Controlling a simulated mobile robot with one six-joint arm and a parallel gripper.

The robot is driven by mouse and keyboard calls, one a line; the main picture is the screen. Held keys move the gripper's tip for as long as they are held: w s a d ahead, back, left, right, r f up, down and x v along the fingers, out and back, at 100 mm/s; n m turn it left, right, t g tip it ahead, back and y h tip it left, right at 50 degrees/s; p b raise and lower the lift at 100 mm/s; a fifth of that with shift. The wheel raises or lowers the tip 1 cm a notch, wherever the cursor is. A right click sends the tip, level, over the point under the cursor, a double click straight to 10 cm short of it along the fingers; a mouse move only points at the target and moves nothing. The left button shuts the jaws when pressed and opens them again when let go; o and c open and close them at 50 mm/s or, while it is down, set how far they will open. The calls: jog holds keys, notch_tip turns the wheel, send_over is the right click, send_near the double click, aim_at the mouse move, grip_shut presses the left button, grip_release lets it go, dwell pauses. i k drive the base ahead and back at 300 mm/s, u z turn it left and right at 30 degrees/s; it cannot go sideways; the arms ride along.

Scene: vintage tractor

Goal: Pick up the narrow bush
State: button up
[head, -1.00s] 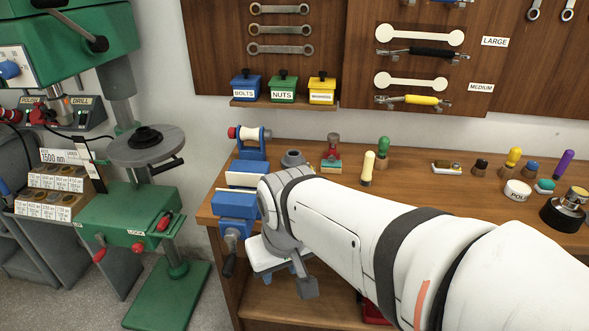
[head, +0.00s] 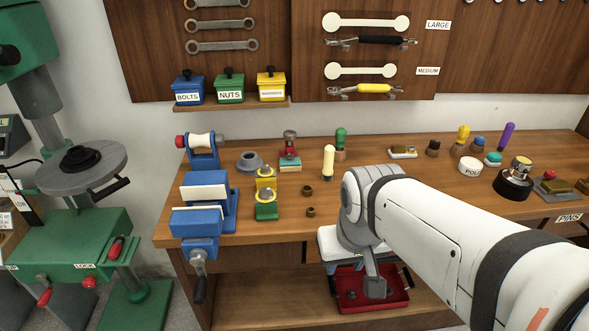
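Two small brown ring-shaped bushes lie on the workbench (head: 350,205): a rear bush (head: 307,190) and a front bush (head: 310,212) near the bench's front edge. I cannot tell from their size here which one is narrow. My gripper (head: 375,287) hangs in front of the bench edge, to the right of and lower in the picture than both bushes, touching neither. Only one grey finger shows clearly; the wrist hides the rest, so its opening and grip are unclear.
A blue vise (head: 205,218) stands left of the bushes. Yellow and green holders (head: 266,210) and a grey flanged ring (head: 250,162) are nearby. A red tray (head: 345,305) sits on the lower shelf.

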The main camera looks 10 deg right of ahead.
aim_at(310, 211)
jog(key=u, duration=2.15)
jog(key=k, duration=0.95)
jog(key=z, duration=1.1)
jog(key=i, duration=1)
jog(key=z, duration=0.05)
